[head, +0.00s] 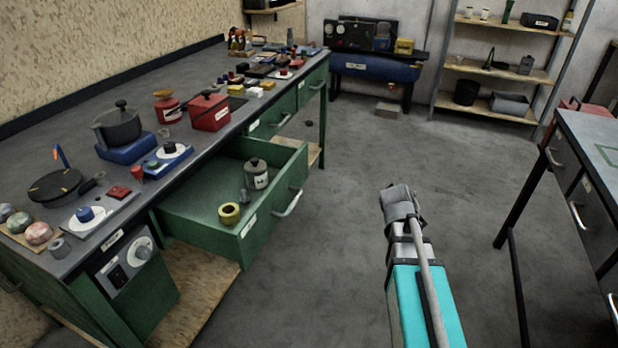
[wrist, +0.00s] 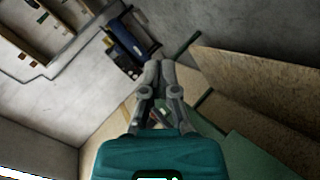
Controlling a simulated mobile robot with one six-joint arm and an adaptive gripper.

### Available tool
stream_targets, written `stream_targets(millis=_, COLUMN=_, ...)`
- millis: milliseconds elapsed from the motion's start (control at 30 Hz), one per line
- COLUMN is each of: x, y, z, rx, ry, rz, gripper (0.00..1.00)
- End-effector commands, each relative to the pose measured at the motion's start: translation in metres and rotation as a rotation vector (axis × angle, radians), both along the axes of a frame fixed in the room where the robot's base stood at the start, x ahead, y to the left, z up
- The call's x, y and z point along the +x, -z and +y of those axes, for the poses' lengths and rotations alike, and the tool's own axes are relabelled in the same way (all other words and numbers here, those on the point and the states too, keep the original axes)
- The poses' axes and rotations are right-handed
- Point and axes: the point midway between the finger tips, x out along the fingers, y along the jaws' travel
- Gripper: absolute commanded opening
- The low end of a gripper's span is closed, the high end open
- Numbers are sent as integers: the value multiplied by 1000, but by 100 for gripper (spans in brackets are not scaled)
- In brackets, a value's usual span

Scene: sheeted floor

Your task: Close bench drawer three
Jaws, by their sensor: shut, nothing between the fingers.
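A green bench drawer (head: 244,232) stands pulled out from the long green workbench (head: 62,250) in the head view. It has a silver handle (head: 288,204) and a small white label, too small to read. A grey lidded jar (head: 257,176) and a yellow ring-shaped roll (head: 229,213) are inside it. Further along, other green drawer fronts (head: 268,122) appear flush with the bench. My gripper (wrist: 158,66) shows in the wrist view with its fingers together and nothing between them. It is away from the drawer.
Pots, a red box (head: 208,112) and small items crowd the bench top. A metal-framed table (head: 590,140) stands at right. A shelf rack (head: 500,70) and a blue cabinet (head: 375,68) are at the back. Grey floor (head: 350,190) between bench and table is mostly clear.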

Motion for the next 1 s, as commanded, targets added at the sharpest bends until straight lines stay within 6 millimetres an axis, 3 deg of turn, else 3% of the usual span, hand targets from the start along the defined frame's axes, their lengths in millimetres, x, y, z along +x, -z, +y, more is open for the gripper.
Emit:
stream_targets(millis=33, x=15, y=-3, z=-3, rx=-62, ry=-44, rz=-44, gripper=0)
stream_targets(millis=200, x=53, y=-29, z=-3, rx=-306, ry=-211, rz=-197, gripper=0)
stream_targets(millis=500, x=98, y=-67, z=22, rx=-755, ry=-507, rz=-441, gripper=0)
stream_targets(millis=767, x=115, y=-81, z=61, rx=-1151, ry=-767, rz=-643, gripper=0)
stream_targets(millis=1000, x=113, y=-71, z=102, rx=-1496, ry=-1013, rz=-838, gripper=0)
